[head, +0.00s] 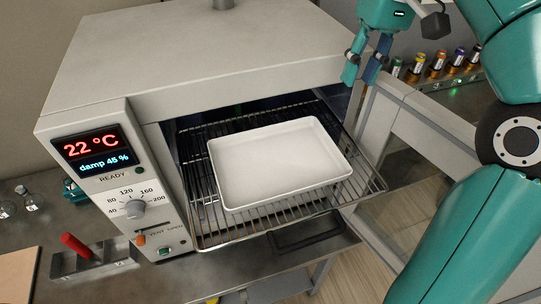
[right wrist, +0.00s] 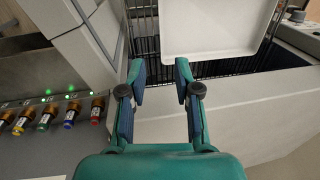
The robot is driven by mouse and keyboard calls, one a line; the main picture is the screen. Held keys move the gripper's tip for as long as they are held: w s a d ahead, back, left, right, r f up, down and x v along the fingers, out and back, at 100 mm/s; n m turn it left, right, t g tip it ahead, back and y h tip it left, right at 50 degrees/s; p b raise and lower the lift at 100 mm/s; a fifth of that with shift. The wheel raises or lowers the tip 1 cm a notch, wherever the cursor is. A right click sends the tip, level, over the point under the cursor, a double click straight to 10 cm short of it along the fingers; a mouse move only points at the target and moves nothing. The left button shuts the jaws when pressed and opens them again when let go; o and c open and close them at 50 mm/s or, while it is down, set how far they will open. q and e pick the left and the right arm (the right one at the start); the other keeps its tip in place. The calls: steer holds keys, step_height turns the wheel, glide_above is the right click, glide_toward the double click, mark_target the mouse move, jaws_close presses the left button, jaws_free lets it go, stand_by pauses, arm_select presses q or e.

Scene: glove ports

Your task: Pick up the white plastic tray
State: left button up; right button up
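The white plastic tray (head: 280,163) is a shallow rectangular tray with a raised rim. It looks empty and lies flat on a wire rack (head: 255,232) that sticks out of the open oven. It also shows at the top of the right wrist view (right wrist: 215,28), cut off by the frame edge. My right gripper (head: 362,78) is beyond the tray's far right corner, beside the oven's front edge, pointing down. In the right wrist view its fingers (right wrist: 160,75) are apart with nothing between them. It is clear of the tray. My left gripper is not in view.
The grey oven (head: 200,60) surrounds the rack's back part. A pale open panel (head: 425,125) stands at the right. Several small coloured-cap bottles (head: 437,64) stand in a row behind it. A red-handled item (head: 77,246) is front left.

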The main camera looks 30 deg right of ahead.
steer(key=f+b, duration=0.1)
steer(key=f, duration=0.2)
steer(key=a+f+b, duration=0.1)
steer(key=f, duration=0.5)
steer(key=shift+w+a+f+b, duration=0.2)
steer(key=shift+a+f+b, duration=0.05)
steer(key=shift+b, duration=0.15)
steer(key=shift+s+a+f, duration=0.1)
steer(key=shift+a+f, duration=0.15)
steer(key=shift+f, duration=1.2)
steer(key=shift+a+f, duration=0.2)
steer(key=shift+f, duration=1.25)
jaws_close()
